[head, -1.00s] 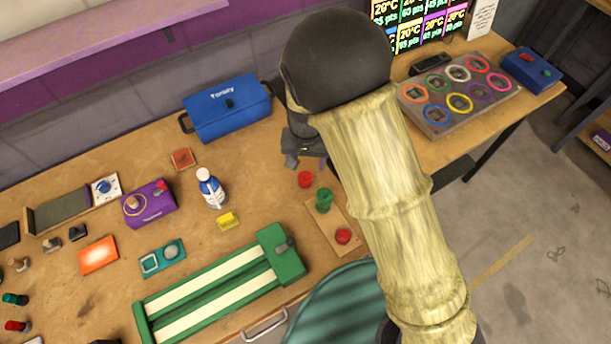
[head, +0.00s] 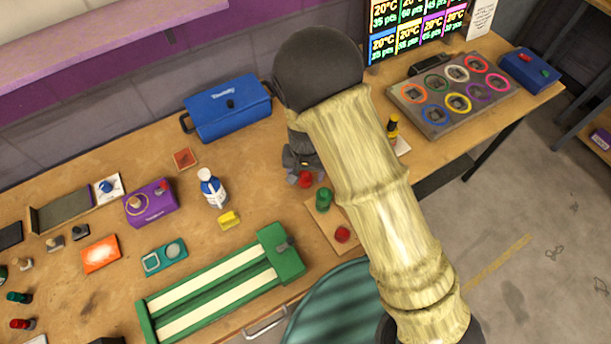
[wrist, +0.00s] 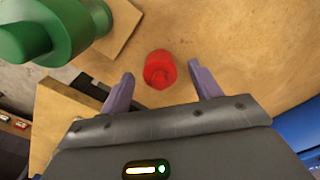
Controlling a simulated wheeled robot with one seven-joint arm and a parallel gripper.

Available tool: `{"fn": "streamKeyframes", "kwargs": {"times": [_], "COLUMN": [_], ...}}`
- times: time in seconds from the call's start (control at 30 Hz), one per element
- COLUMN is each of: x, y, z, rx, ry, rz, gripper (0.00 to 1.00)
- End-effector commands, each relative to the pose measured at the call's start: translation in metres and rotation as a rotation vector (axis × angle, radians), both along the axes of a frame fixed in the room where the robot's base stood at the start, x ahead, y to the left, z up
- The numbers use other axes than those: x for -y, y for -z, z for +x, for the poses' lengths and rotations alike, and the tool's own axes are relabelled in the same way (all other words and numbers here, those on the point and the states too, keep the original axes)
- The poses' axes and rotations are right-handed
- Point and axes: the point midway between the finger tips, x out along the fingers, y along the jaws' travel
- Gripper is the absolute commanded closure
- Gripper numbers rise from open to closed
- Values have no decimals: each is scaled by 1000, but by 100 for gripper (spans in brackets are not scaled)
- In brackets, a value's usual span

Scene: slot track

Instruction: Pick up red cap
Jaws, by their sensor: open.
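The red cap (wrist: 160,70) stands on the wooden table just ahead of my fingertips in the wrist view, roughly centred between them. In the head view the red cap (head: 306,180) shows right beside my gripper (head: 298,172), partly covered by it. In the wrist view my gripper (wrist: 160,85) is open, with one purple finger to each side and nothing held.
A green cylindrical piece (head: 323,198) and another red piece (head: 342,234) stand on a small wooden board close by; the green one looms at the wrist view's upper left (wrist: 35,30). A green slotted track (head: 215,290) lies in front. Bare table lies left of the gripper.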

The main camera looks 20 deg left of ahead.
Motion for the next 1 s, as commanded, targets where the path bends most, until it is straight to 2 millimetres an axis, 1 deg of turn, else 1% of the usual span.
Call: {"fn": "streamKeyframes", "kwargs": {"times": [0.37,0.4,0.47,0.5,0.57,0.6,0.63,1.0], "x": [0,0,0,0,0,0,0,0], "y": [0,0,0,0,0,0,0,-1], "z": [0,0,0,0,0,0,0,0], "rx": [0,0,0,0,0,0,0,0], "ry": [0,0,0,0,0,0,0,0], "rz": [0,0,0,0,0,0,0,1], "gripper": [37,39,51,58,70,78,82,82]}}
